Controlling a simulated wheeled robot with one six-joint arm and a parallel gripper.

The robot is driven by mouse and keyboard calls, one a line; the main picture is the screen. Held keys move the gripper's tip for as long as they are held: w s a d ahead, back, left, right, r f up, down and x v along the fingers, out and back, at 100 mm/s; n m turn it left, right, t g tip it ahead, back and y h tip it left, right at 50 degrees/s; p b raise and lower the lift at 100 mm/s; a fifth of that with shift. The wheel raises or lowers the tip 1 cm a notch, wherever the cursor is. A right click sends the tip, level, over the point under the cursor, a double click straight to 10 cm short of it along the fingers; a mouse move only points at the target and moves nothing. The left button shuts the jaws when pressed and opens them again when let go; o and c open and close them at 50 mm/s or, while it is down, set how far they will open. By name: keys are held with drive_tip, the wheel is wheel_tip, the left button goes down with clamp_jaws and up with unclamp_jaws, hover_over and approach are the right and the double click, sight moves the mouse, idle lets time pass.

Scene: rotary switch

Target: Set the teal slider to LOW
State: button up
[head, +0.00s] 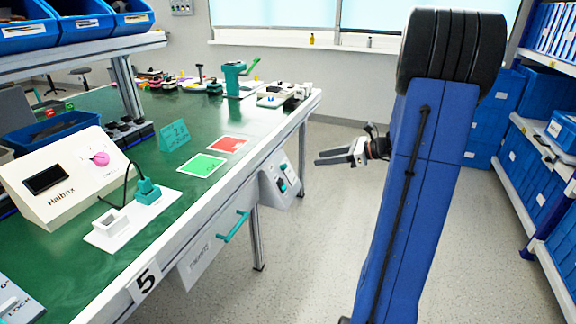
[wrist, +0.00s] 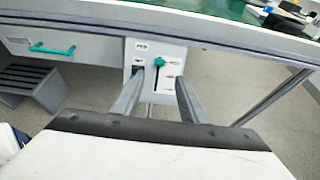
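The teal slider (wrist: 160,61) shows in the wrist view as a small knob near the top of a dark vertical slot. It sits on a light grey control box (wrist: 153,68) under the table's front edge; the head view shows the same box (head: 269,188). Labels beside the slot are too small to read. My gripper (wrist: 159,77) is open and empty, with its fingers pointing toward the box. In the head view my gripper (head: 317,157) is to the right of the box, apart from it. The fingers partly cover the box's lower sides in the wrist view.
A dark switch (wrist: 138,61) sits left of the slider on the same box. A drawer with a teal handle (head: 233,227) is left of the box. The green table (head: 130,105) overhangs it, and a table leg (head: 302,150) stands behind. The floor to the right is clear.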

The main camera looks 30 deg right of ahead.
sight(285, 164)
drive_tip(key=x, duration=1.5)
drive_tip(key=shift+f, duration=0.15)
